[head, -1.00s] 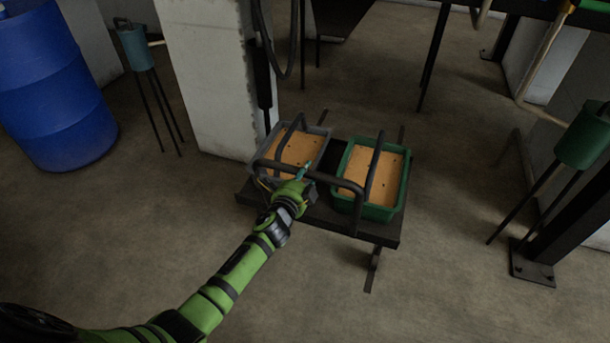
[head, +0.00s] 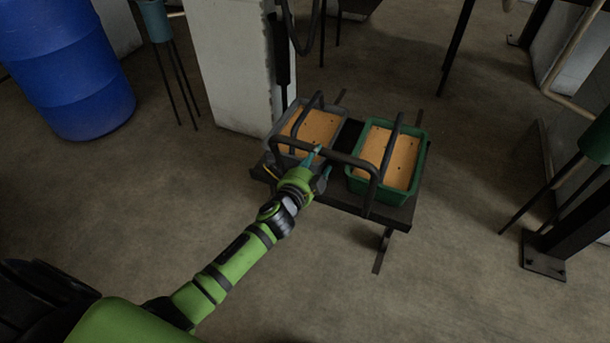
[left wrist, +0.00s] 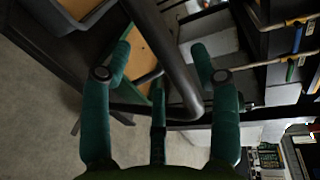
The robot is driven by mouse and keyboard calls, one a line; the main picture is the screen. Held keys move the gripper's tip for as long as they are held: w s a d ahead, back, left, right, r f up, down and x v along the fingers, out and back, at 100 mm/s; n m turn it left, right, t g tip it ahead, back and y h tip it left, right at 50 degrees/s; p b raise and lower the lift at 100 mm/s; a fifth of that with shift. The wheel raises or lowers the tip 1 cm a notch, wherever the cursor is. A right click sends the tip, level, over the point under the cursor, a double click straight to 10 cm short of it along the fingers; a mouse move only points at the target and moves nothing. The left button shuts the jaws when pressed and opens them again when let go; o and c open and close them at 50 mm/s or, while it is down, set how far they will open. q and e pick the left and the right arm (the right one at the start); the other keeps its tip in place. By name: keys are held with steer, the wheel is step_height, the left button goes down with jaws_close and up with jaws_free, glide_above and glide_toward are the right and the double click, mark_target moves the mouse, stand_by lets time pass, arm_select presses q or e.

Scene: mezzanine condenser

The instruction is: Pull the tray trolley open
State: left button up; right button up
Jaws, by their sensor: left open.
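The tray trolley (head: 399,218) is a low dark platform on the floor right of centre in the head view. It carries a grey tray (head: 283,124) and a green tray (head: 420,160), both with orange-brown contents. A dark tubular handle (head: 341,156) loops across its near side. My left gripper (head: 314,160) is at the handle's left part. In the left wrist view the handle bar (left wrist: 168,52) passes between the spread teal fingers of the left gripper (left wrist: 160,78). The fingers are open around the bar; I cannot tell whether any touches it. My right gripper is out of view.
A blue barrel (head: 68,75) stands at the upper left. A pale pillar (head: 228,70) is just behind the trolley's left side. A dark post with a foot plate (head: 543,263) stands at the right. The floor (head: 330,290) in front is clear.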

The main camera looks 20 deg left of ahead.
arm_select(q)
steer(key=s+r, duration=0.1)
steer(key=s, duration=0.6)
steer(key=shift+s+a+r, duration=0.15)
steer(key=shift+s+r, duration=0.1)
steer(key=s+a+f+n+g+p, duration=0.2)
steer(key=s+f+n+g+p, duration=0.25)
steer(key=s+f, duration=0.35)
steer(key=s+a+f+n+g+p, duration=0.1)
steer(key=s+f+n+g+p, duration=0.2)
steer(key=s+f+p, duration=0.5)
steer(key=s+f+n+g+p, duration=0.2)
steer(key=s+f+n+g, duration=0.1)
steer(key=s, duration=1.1)
steer(key=s+f+n+g+p, duration=0.3)
steer(key=s+f+n+g, duration=0.1)
steer(key=s, duration=1)
step_height(320, 180, down, 3)
steer(key=shift+r+n+y, duration=0.15)
steer(key=shift+n+y, duration=0.15)
steer(key=shift+n, duration=0.45)
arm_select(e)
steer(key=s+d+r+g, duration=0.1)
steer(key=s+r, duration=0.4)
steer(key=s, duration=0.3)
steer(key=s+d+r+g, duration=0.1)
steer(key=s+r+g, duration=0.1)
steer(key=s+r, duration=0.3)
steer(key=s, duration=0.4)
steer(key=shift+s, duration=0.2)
